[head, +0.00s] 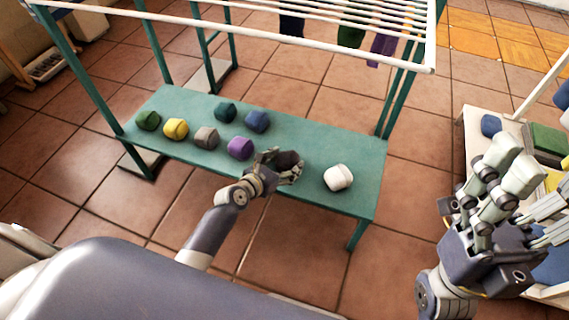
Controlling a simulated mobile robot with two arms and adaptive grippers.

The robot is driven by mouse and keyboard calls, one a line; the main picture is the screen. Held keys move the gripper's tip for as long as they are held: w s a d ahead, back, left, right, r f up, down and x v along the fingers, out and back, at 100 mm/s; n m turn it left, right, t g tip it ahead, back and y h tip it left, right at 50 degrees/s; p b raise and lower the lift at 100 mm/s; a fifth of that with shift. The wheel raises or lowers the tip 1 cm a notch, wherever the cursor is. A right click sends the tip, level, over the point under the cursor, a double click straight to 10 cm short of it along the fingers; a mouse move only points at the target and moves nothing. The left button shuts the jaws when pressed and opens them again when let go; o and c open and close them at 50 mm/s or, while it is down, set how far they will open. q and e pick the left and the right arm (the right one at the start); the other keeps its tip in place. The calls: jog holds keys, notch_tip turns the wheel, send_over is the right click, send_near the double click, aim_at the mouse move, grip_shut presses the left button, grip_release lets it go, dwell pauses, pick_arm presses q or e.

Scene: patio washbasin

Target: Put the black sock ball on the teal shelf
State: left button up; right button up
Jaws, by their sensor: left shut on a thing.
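The teal shelf (338,151) is the low board of a drying rack in the middle of the head view. My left gripper (283,166) is over the shelf's front part, shut on the black sock ball (287,158), which is partly hidden by the fingers. I cannot tell whether the ball touches the shelf. My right gripper (508,165) is at the right, away from the shelf, with its fingers pointing up and apart; no thing shows between them.
On the shelf lie a white ball (338,178) right of the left gripper, a purple one (240,148) left of it, and several others further left. White rack bars (300,22) run above. A side table (476,120) with folded cloths stands at the right.

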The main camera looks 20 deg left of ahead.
pick_arm(q)
jog(key=shift+f, duration=0.15)
jog(key=o, duration=1.1)
jog(key=shift+c, duration=0.2)
